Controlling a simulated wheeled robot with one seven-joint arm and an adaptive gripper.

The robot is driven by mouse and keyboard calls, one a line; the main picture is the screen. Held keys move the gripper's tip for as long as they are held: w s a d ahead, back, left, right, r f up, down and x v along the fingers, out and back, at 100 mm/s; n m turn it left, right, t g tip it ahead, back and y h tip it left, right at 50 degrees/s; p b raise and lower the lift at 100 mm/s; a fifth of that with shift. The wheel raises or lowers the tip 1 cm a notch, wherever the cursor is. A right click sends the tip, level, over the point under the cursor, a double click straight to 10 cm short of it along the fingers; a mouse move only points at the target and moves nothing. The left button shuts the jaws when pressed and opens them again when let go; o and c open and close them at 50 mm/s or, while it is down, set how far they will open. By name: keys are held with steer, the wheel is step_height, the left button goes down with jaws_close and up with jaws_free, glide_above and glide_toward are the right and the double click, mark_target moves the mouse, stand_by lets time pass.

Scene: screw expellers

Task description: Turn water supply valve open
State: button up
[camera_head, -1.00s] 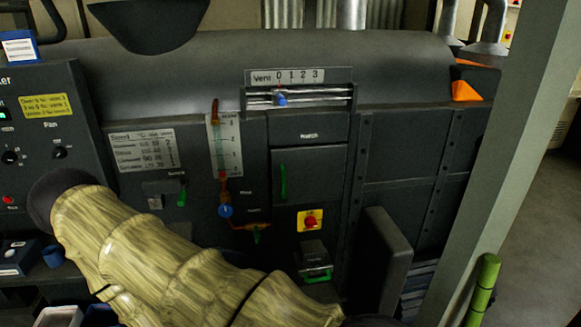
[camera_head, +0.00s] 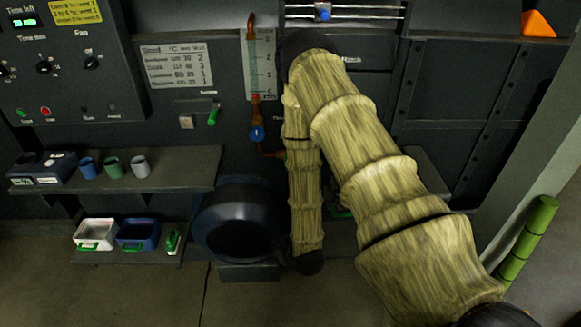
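A sight gauge (camera_head: 262,65) with a printed scale and an orange tube stands on the dark machine front, upper middle. A round blue knob (camera_head: 257,133) sits on the orange pipe below it, and the pipe runs right behind my arm. I cannot read a label naming either as the water supply valve. No gripper fingers show beyond the forearm's dark lower end.
A shelf (camera_head: 190,178) with several cups and a lower shelf with trays (camera_head: 95,234) jut out at left. A dark round drum (camera_head: 240,222) stands beside my forearm. A pale post with a green pole (camera_head: 530,240) is at right. Floor is clear in front.

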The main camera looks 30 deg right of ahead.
steer(key=w+d+r+m+t+h+b, duration=0.2)
steer(key=w+d+r+t+h+b, duration=0.2)
steer(key=w+d+r+t, duration=0.7)
steer(key=w+d+g, duration=0.1)
steer(key=w+d, duration=0.1)
steer(key=w, duration=0.2)
steer(key=w+d+g, duration=0.1)
steer(key=w+d, duration=0.2)
steer(key=w, duration=0.2)
steer(key=w+d+g+p, duration=0.1)
steer(key=w+d, duration=0.2)
steer(key=w, duration=0.1)
steer(key=shift+w+r, duration=0.3)
steer(key=shift+w, duration=0.05)
jaws_close()
